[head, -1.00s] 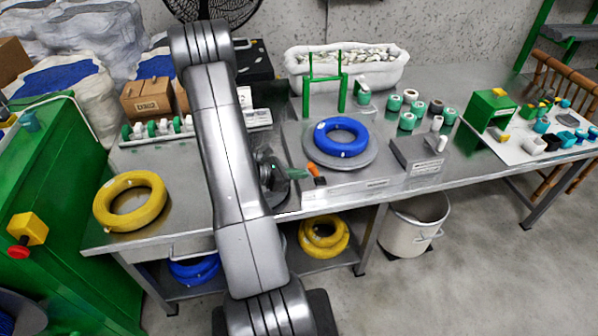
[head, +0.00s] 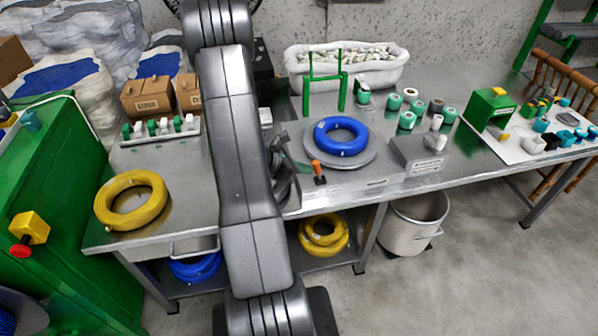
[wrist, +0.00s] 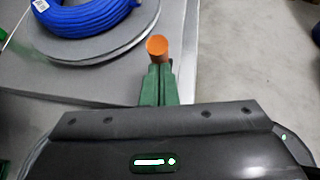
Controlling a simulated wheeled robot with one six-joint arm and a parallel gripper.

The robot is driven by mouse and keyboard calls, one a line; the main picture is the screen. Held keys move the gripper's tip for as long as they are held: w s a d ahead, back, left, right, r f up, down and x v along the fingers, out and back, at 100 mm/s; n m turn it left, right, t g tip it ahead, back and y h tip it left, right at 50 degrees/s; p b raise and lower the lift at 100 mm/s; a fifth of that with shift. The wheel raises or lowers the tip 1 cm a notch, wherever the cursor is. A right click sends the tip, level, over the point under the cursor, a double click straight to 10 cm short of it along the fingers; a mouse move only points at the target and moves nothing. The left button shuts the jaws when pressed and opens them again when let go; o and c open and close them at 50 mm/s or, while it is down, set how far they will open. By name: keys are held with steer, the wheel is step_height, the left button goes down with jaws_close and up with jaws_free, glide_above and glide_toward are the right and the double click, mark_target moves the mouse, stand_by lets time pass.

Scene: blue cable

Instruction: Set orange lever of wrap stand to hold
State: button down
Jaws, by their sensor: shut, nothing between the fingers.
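The wrap stand (head: 345,182) is a grey base on the bench, with a round grey turntable (head: 372,157) carrying a blue cable coil (head: 341,137). Its orange lever (head: 317,168) stands nearly upright from a dark pivot at the front left of the stand. The lever's round orange end (wrist: 157,46) also shows in the wrist view, just beyond my fingertips. My gripper (wrist: 160,72) has its green fingers shut together with nothing between them. The fingertips look very close to the lever; I cannot tell whether they touch.
A green post frame (head: 326,82) stands behind the coil. A grey block (head: 420,158) and several tape rolls are to the right. A yellow coil (head: 131,201) lies at the left. Open floor lies right of the white bin (head: 412,232).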

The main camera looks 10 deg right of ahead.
mark_target(315, 163)
steer(key=d+r+y+p, duration=0.2)
steer(key=d+y, duration=0.1)
steer(key=shift+r+y+p, duration=0.1)
steer(key=shift+y+p, duration=0.2)
steer(key=shift+w+d+g+y+p, duration=0.1)
steer(key=shift+d+g+y+p, duration=0.2)
steer(key=shift+d+y+p, duration=0.65)
steer(key=shift+d+y, duration=0.3)
steer(key=shift+y, duration=0.05)
steer(key=shift+d, duration=0.1)
steer(key=shift+p, duration=0.35)
steer(key=a, duration=0.1)
steer(key=a+r, duration=0.1)
steer(key=a+p, duration=0.1)
steer(key=shift+s+a+r, duration=0.25)
steer(key=shift+s+r, duration=0.1)
steer(key=p+v, duration=0.2)
steer(key=v, duration=0.8)
steer(key=shift+d, duration=0.2)
steer(key=shift+s, duration=0.1)
